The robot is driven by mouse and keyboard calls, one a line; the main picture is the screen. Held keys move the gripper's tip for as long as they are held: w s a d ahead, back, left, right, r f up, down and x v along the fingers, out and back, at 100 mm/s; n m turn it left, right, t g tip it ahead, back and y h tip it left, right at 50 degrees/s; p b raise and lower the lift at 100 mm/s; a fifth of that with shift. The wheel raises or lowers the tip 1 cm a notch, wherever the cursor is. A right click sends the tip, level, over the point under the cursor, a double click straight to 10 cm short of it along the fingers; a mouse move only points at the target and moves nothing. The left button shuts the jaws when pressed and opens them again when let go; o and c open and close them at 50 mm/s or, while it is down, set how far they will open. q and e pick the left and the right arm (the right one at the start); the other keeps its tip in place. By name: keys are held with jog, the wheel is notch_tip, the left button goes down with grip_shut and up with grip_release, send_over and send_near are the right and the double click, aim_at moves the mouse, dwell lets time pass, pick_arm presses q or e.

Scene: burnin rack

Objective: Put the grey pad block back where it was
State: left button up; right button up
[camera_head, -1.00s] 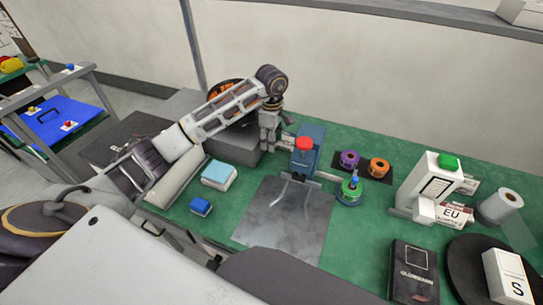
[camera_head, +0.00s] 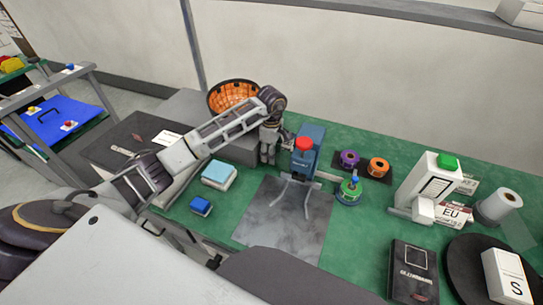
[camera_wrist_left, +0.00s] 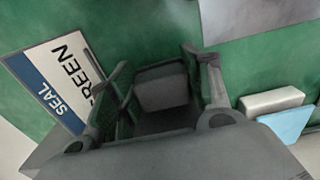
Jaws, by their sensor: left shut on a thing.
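My left gripper (camera_head: 268,156) is low over the green table, just left of the blue press with a red top (camera_head: 304,150). In the left wrist view its fingers (camera_wrist_left: 163,92) are shut on the grey pad block (camera_wrist_left: 162,88), which sits between them. The block's lower side is in shadow, and I cannot tell whether it touches the table. In the head view the block is hidden by the gripper. My right gripper is not in view.
A light blue and white pad block (camera_head: 218,175) and a small blue block (camera_head: 201,206) lie left of the grey mat (camera_head: 283,228). An orange basket (camera_head: 234,95) stands behind my arm.

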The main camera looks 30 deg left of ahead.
pick_arm(q)
jog(key=shift+f, duration=1)
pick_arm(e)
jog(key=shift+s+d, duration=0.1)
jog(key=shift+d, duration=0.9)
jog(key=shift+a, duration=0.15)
pick_arm(q)
jog(key=shift+f, duration=0.1)
jog(key=o, duration=1)
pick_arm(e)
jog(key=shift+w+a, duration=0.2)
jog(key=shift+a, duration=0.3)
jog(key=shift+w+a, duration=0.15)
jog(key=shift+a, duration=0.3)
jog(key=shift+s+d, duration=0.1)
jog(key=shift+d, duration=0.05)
